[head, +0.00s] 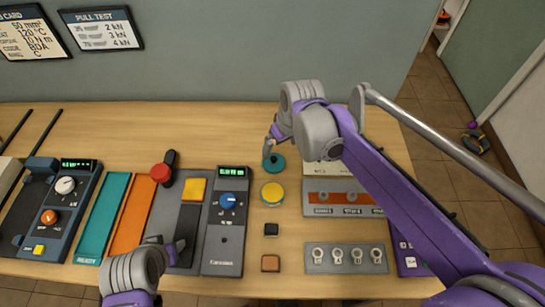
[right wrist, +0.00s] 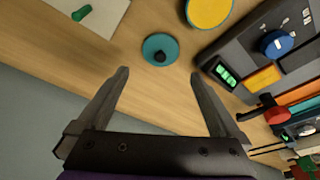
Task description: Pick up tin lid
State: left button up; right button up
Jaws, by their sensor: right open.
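The tin lid, a small teal disc with a dark knob, lies on the wooden bench in the head view (head: 274,163). It also shows in the right wrist view (right wrist: 160,49), beyond my fingertips and roughly centred between them. My right gripper (head: 270,147) is just behind the lid in the head view. In the right wrist view its two fingers (right wrist: 160,75) are spread apart with nothing between them. A round yellow-topped tin (head: 272,193) stands close to the lid. My left gripper (head: 168,246) is at the lower left, near the grey panel; its finger gap is unclear.
A grey device with a blue knob (head: 229,206) stands left of the lid. A small black block (head: 271,229) and a brown block (head: 271,263) lie in front of the tin. A plate with several rings (head: 346,258) lies to the right. Bare bench lies behind the lid.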

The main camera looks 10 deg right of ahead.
aim_at(275, 159)
pick_arm(q)
jog(key=shift+s+a+f, duration=0.1)
jog(key=shift+s+f, duration=0.05)
jog(key=shift+f, duration=0.15)
pick_arm(e)
jog(key=x, duration=0.4)
jog(key=shift+a, duration=0.1)
pick_arm(q)
jog(key=shift+f, duration=0.1)
pick_arm(e)
jog(key=shift+x, duration=3.05)
jog(key=shift+w, duration=0.15)
jog(key=c, duration=0.9)
jog(key=shift+r, duration=0.1)
